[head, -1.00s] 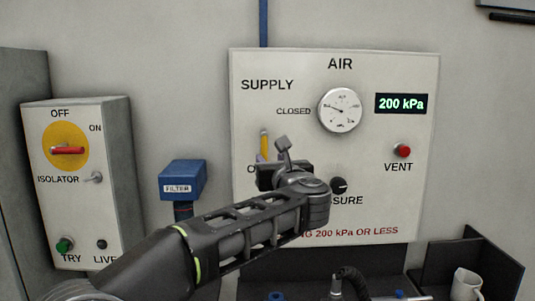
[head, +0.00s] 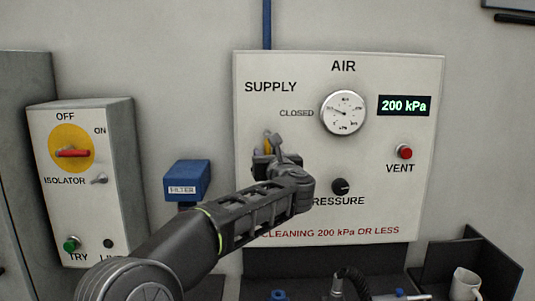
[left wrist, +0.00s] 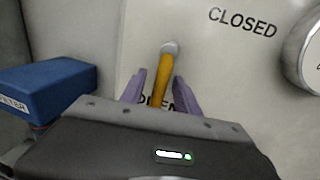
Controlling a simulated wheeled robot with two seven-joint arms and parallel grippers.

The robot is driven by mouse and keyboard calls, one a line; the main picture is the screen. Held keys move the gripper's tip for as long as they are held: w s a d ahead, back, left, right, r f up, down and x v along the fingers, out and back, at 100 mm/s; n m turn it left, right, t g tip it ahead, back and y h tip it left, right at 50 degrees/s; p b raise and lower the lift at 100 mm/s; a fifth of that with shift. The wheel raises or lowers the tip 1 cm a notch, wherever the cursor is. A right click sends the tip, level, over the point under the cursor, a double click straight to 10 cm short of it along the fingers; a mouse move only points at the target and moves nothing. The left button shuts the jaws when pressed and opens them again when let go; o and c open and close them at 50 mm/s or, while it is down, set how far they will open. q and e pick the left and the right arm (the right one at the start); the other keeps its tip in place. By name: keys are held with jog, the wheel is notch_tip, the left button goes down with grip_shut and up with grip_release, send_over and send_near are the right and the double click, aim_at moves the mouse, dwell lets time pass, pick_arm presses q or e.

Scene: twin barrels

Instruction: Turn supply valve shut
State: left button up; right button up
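The supply valve's yellow handle (head: 267,146) is on the air panel (head: 420,180), below the SUPPLY label and partly hidden by my left gripper. In the left wrist view the handle (left wrist: 163,79) hangs down from its round pivot toward the OPEN label, which it partly covers. My left gripper (head: 270,145) is at the handle. In the left wrist view its two purple fingers (left wrist: 160,88) stand apart, one on each side of the handle's lower part. A gap shows on the left side; contact on the right is unclear. My right gripper is not in view.
The gauge (head: 343,113), the 200 kPa display (head: 404,105), the red vent button (head: 404,151) and the pressure knob (head: 341,186) are on the panel. A blue filter (head: 187,179) and an isolator box (head: 119,180) stand to the left.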

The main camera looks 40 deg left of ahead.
pick_arm(q)
jog(key=shift+c, duration=0.4)
grip_shut()
dwell(0.9)
